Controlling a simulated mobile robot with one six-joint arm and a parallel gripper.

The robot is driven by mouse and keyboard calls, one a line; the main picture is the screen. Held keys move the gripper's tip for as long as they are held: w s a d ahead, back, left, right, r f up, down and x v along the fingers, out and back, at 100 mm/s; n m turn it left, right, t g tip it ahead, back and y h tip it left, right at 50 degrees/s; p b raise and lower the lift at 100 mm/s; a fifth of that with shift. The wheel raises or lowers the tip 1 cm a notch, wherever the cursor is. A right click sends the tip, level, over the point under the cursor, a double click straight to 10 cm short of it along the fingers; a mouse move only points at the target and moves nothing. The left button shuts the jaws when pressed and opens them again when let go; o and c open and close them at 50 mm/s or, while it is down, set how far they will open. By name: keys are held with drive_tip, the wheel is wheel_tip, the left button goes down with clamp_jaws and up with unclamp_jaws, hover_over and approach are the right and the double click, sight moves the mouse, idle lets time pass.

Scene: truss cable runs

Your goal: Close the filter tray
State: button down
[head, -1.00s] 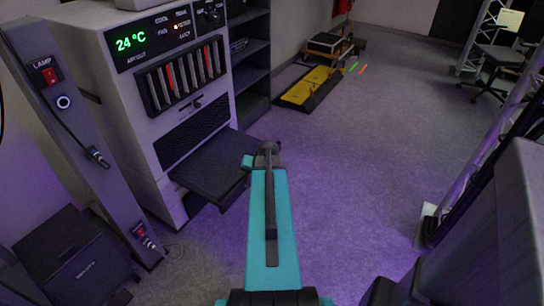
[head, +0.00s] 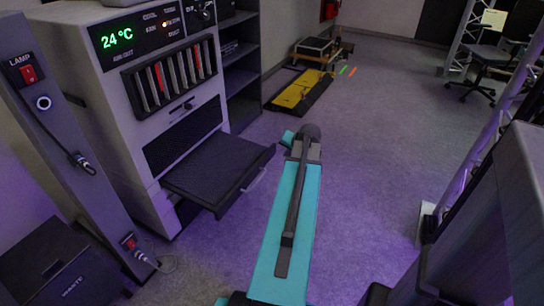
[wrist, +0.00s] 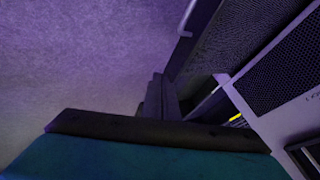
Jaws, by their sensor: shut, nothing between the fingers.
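The filter tray (head: 212,168) is a dark flat drawer sticking out of the lower front of the grey cabinet (head: 120,130). A pale bar handle (head: 254,181) is on its front face. In the wrist view the tray (wrist: 212,42) is at the upper right, with its handle (wrist: 187,14) at the top. My gripper (wrist: 158,98) shows there as dark fingers, shut and empty, apart from the handle in the picture.
A lamp post (head: 65,140) with red switches and cables stands left of the cabinet. A black box (head: 65,265) sits at the lower left. Dark shelves (head: 240,75) and a yellow platform (head: 299,90) are behind. The floor (head: 385,150) to the right is clear.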

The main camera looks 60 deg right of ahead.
drive_tip(key=shift+w+f, duration=0.1)
drive_tip(key=shift+w, duration=0.05)
drive_tip(key=w+d+f+b, duration=0.1)
drive_tip(key=w+d+f, duration=0.2)
drive_tip(key=w+f, duration=0.5)
drive_tip(key=shift+w+d, duration=0.35)
idle(0.5)
